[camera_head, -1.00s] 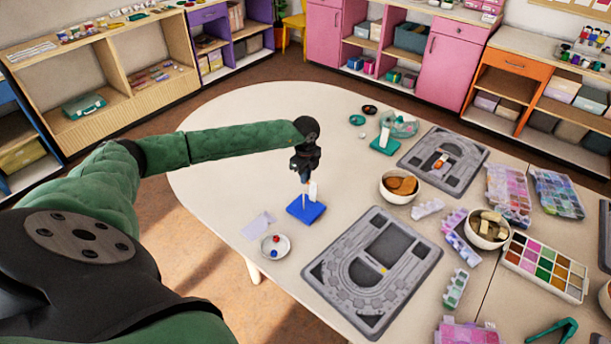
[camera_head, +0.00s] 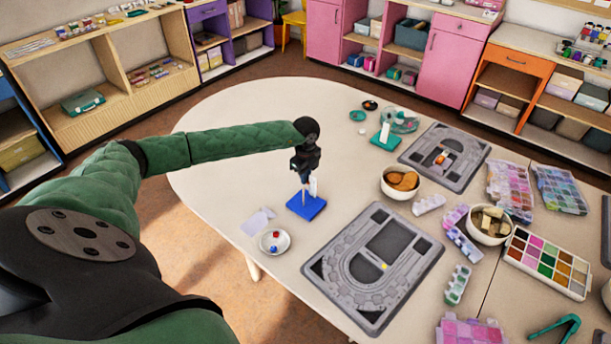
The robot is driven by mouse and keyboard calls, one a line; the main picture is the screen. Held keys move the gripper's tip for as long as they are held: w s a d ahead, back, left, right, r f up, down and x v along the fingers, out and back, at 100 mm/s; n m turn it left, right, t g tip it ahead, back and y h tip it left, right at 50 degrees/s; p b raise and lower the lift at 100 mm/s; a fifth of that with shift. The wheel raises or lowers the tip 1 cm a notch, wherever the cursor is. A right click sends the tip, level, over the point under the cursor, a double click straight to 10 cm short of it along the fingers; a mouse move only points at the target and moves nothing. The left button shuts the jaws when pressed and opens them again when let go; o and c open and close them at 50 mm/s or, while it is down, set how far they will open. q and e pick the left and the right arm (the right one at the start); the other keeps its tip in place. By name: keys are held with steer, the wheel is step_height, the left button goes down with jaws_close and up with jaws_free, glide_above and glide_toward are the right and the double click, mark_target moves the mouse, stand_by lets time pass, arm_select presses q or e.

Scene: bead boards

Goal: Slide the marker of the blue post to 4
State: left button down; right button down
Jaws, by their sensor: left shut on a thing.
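The blue post has a flat blue base (camera_head: 306,206) on the pale table, with a white upright (camera_head: 313,187) rising from it. My left gripper (camera_head: 304,187) points down over this post and is shut on its marker, close above the base. The marker is mostly hidden by the fingers, and the numbers on the post are too small to read. A second post with a teal base (camera_head: 385,142) and white upright stands farther back. My right gripper is not in view.
A white dish (camera_head: 275,242) with a red and a blue bead sits in front of the blue post. A grey bead board (camera_head: 372,268) lies to the right, another (camera_head: 444,157) behind it. A bowl (camera_head: 399,184) stands between.

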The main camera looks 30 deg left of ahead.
arm_select(q)
steer(key=shift+f+b, duration=0.55)
steer(key=shift+f, duration=0.35)
steer(key=c, duration=1.4)
jaws_free()
